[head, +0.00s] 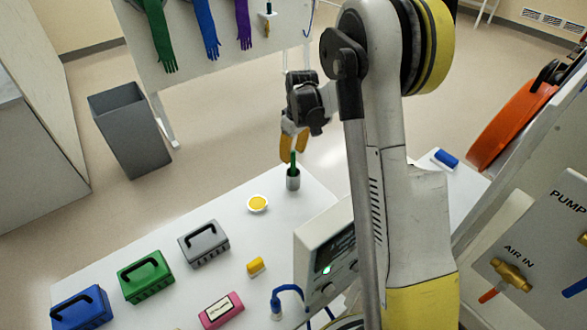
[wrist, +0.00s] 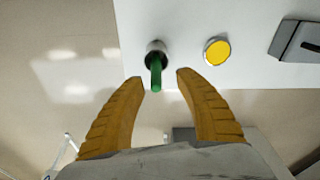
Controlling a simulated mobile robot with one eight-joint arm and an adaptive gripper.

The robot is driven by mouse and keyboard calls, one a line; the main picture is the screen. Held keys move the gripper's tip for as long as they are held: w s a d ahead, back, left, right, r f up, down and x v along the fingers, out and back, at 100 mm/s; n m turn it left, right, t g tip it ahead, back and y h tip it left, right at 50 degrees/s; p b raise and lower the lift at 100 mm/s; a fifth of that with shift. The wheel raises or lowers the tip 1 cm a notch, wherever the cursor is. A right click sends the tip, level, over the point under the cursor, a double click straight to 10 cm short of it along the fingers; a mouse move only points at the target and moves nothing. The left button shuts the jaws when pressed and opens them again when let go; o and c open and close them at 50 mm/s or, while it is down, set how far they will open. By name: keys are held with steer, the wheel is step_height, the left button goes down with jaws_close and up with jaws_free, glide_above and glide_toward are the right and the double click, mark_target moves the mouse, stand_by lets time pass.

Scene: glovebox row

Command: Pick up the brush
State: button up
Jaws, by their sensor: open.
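A green stick (head: 293,158), which looks like the brush's handle, stands upright in a small grey cup (head: 293,181) near the table's far edge. Its lower end is hidden in the cup, so I cannot see bristles. In the wrist view the green handle (wrist: 156,72) points toward me out of the cup (wrist: 155,48). My gripper (head: 293,148) is above the cup, with its yellow fingers open. In the wrist view the gripper (wrist: 162,79) has its fingertips apart, with the handle's end between them, nearer the left one. I cannot tell whether they touch it.
A yellow-filled round dish (head: 258,203) lies beside the cup. Grey (head: 204,243), green (head: 146,276) and blue (head: 80,307) boxes with handles, a yellow block (head: 255,266) and a pink item (head: 221,310) are on the white table. A control box (head: 325,245) stands right.

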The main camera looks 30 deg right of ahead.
mark_target(292, 164)
steer(key=f, duration=0.3)
steer(key=w+f+b, duration=0.1)
steer(key=f, duration=0.2)
steer(key=shift+w+d+f, duration=0.1)
steer(key=shift+w+f, duration=0.05)
steer(key=shift+f, duration=0.1)
jaws_close()
